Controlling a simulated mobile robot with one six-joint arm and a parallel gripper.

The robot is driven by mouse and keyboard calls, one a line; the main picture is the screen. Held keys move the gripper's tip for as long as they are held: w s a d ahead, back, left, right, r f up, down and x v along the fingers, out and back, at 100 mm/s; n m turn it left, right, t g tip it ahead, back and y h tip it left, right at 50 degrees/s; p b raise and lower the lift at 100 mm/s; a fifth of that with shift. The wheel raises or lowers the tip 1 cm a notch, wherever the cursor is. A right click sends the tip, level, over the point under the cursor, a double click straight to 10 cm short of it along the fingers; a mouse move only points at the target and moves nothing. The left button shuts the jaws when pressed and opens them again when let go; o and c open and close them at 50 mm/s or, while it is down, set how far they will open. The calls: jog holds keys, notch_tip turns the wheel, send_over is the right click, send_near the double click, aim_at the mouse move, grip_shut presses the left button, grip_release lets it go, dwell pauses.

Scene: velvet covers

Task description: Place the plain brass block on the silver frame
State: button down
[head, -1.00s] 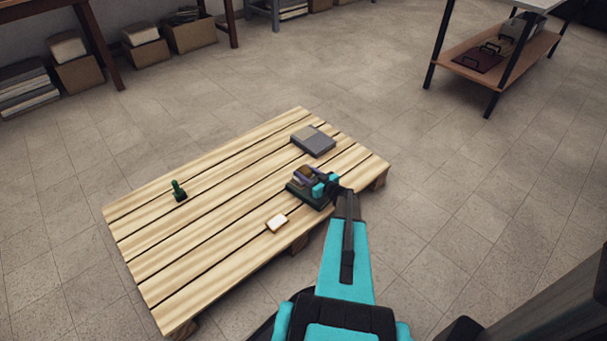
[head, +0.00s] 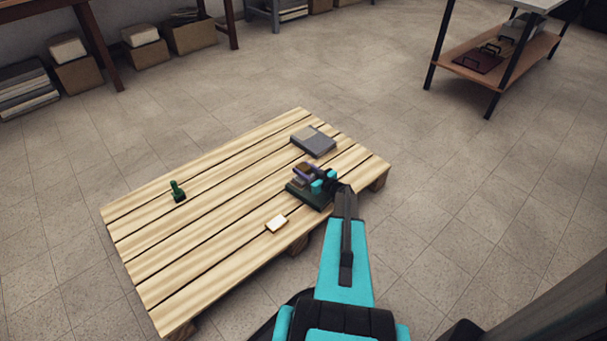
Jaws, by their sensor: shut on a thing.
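My gripper (head: 318,180), with turquoise fingers, is near the right edge of the pallet. It is shut on a small brownish block (head: 302,168), which seems to be the brass block; the fingers partly cover it. A flat grey piece (head: 318,146) with a lighter grey patch lies behind, apart from my gripper. I cannot tell which piece is the silver frame.
The wooden pallet (head: 190,235) is mostly bare on its left. A dark green stamp-like tool (head: 178,192) stands at the left, and a small cream block (head: 277,224) lies near the front edge. A shelf unit (head: 515,55) stands at the back right.

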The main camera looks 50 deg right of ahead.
jog(key=shift+f, duration=0.9)
jog(key=shift+f, duration=0.1)
jog(key=c, duration=1.1)
grip_release()
jog(key=shift+f, duration=0.1)
jog(key=shift+b, duration=0.3)
jog(key=shift+s+a+r, duration=0.1)
jog(key=shift+s+r, duration=0.2)
jog(key=shift+s, duration=0.35)
jog(key=s+p, duration=0.1)
jog(key=s, duration=0.2)
jog(key=s+r+p, duration=0.1)
jog(key=s, duration=0.3)
jog(key=s+p, duration=0.1)
jog(key=s, duration=0.2)
jog(key=shift+s+a+r, duration=0.2)
jog(key=shift+s+a, duration=0.1)
jog(key=shift+a, duration=0.05)
